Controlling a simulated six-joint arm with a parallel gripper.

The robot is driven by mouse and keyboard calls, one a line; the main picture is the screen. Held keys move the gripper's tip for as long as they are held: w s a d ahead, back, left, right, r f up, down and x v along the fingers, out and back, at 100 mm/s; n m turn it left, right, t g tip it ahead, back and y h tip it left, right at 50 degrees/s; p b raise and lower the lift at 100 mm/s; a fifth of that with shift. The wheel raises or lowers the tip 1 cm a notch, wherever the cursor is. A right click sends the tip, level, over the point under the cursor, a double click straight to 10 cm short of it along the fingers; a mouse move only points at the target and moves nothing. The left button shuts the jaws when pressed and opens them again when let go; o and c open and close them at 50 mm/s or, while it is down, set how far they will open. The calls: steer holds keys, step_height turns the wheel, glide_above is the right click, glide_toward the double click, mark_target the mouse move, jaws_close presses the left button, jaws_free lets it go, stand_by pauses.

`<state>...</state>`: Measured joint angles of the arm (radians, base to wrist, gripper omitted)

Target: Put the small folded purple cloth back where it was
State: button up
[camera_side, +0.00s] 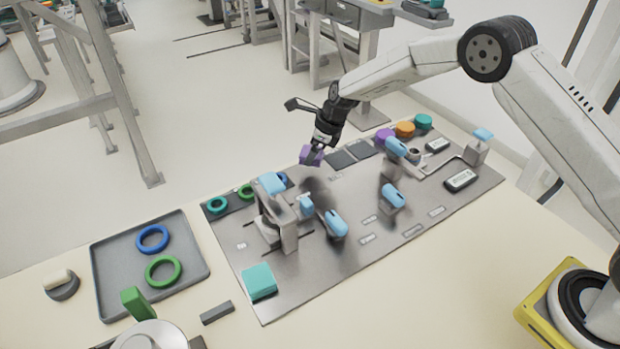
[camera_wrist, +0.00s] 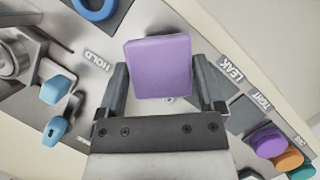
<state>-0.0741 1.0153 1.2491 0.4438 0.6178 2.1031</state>
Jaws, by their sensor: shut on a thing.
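The small folded purple cloth (camera_side: 311,155) is a square purple pad held in the air above the back edge of the grey work board. My gripper (camera_side: 316,146) is shut on it. In the wrist view the cloth (camera_wrist: 158,67) sits between the two dark fingers (camera_wrist: 160,90), with the board below it. The printed words HOLD, LEAK and TIGHT show on the board around it. Two dark square pads (camera_side: 350,154) lie on the board just right of the gripper in the side view.
The grey board (camera_side: 330,275) carries a fixture with blue handles (camera_side: 273,183), several blue levers, and a teal block (camera_side: 259,281). Purple, orange and teal caps (camera_side: 405,129) stand at the back right. A grey tray (camera_side: 115,285) with blue and green rings lies left.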

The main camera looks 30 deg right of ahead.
mark_target(311, 170)
steer(key=shift+w+f, duration=0.2)
steer(key=shift+w+f, duration=0.2)
steer(key=shift+f, duration=1.55)
steer(key=shift+f, duration=0.15)
steer(key=o, duration=0.9)
steer(key=shift+v, duration=6.15)
steer(key=shift+s, duration=0.1)
